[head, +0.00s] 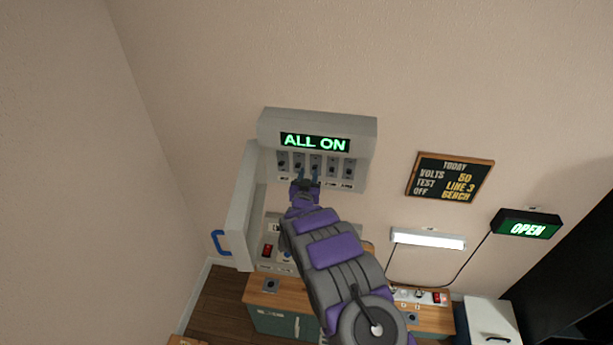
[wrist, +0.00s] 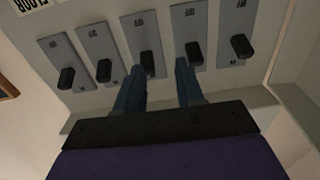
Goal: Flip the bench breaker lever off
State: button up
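A grey breaker panel (head: 370,135) on the wall carries a row of several dark levers and a lit "ALL ON" display (head: 314,142). The labels by the levers are too small to read, so I cannot tell which is the bench lever. My gripper (head: 308,176) is open just below the row, and it also shows in the wrist view (wrist: 159,70). There, the middle lever (wrist: 148,62) appears between the two blue fingertips, nearer the left one. I cannot tell whether they touch. Other levers (wrist: 104,70) (wrist: 194,54) stand on either side.
A board (head: 450,177) reads volts 50, test line 3, off bench. A lit lamp (head: 428,239) and an "OPEN" sign (head: 527,227) are at the right. A wooden bench (head: 262,291) stands below.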

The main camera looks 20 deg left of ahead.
jog(key=shift+w+d+r+t, duration=0.1)
jog(key=shift+w+r+t, duration=0.1)
jog(key=shift+r, duration=0.45)
jog(key=shift+w+d+r+t, duration=0.1)
jog(key=shift+w+r+t, duration=0.1)
jog(key=shift+r, duration=0.4)
jog(key=r+v, duration=0.3)
jog(key=v, duration=1.5)
jog(key=shift+s+r+g, duration=0.2)
jog(key=shift+g, duration=0.2)
jog(key=shift+a, duration=0.1)
